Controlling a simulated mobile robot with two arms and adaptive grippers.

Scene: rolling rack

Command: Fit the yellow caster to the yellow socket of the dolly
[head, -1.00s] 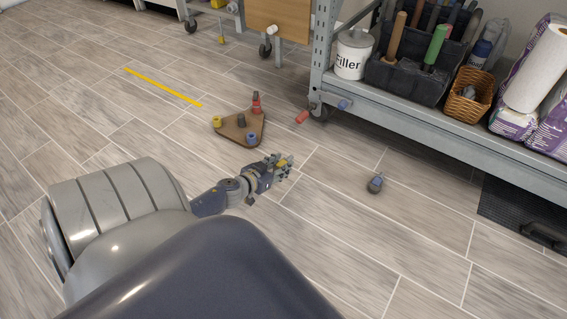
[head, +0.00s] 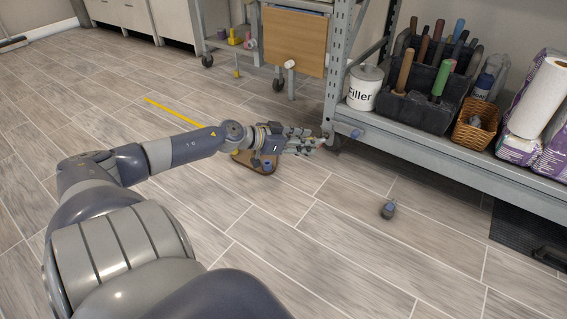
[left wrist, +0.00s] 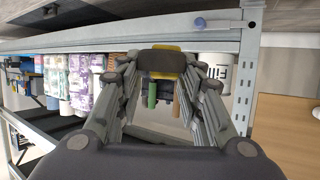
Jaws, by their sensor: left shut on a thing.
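My left gripper (head: 308,141) is shut on the yellow caster and holds it above the floor. In the left wrist view the yellow caster (left wrist: 162,63), with its dark wheel, sits between the fingertips of my left gripper (left wrist: 160,72). In the head view the caster is too small to make out clearly among the fingers. The brown dolly (head: 260,170) lies on the floor behind and below the gripper and wrist, which cover much of it. Its blue socket (head: 267,164) shows at the near side. The yellow socket (head: 235,153) shows partly beside the wrist. My right gripper is not in view.
A grey-blue caster (head: 388,210) lies on the open floor. The metal rack (head: 440,155) stands at the right, with a filler bucket (head: 364,88) and tool caddy. A cart (head: 225,47) stands at the back.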

